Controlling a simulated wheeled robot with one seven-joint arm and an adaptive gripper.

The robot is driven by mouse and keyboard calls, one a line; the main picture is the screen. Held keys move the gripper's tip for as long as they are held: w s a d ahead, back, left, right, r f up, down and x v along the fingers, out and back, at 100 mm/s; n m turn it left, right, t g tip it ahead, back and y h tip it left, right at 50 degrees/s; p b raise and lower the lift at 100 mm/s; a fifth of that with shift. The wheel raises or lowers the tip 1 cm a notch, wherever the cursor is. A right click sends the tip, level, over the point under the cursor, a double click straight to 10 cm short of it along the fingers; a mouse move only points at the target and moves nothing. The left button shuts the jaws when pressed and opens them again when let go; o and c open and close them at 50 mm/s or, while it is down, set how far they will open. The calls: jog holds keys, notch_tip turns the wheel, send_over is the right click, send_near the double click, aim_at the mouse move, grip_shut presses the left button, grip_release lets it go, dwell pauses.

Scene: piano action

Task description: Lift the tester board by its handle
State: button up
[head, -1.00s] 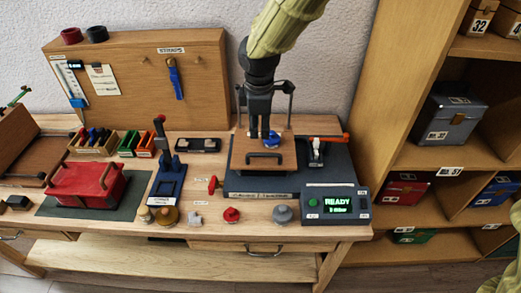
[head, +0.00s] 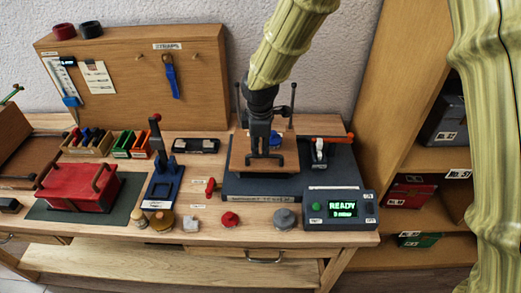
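The tester board (head: 287,164) is a brown wooden plate with a dark bar handle (head: 252,164) on its top. It lies over the dark slate-blue base of the tester (head: 325,180), in the right half of the head view. I cannot tell whether there is a gap under it. My gripper (head: 265,154) points down at the handle, and its dark fingers overlap the handle's middle. Whether the fingers are closed on the handle is too small and dark to tell. A small blue part (head: 275,138) shows just behind my gripper.
Two thin dark posts (head: 293,105) stand behind the board. A red knob (head: 211,187) sticks out left of the tester. A console reading READY (head: 341,208) stands at front right. A white clamp with an orange-red lever (head: 320,148) is right of the board.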

aim_at(260, 155)
jog(key=shift+w+f+p, duration=0.2)
jog(key=shift+f, duration=0.9)
jog(key=shift+w+f+p, duration=0.2)
jog(key=shift+f, duration=0.85)
grip_shut()
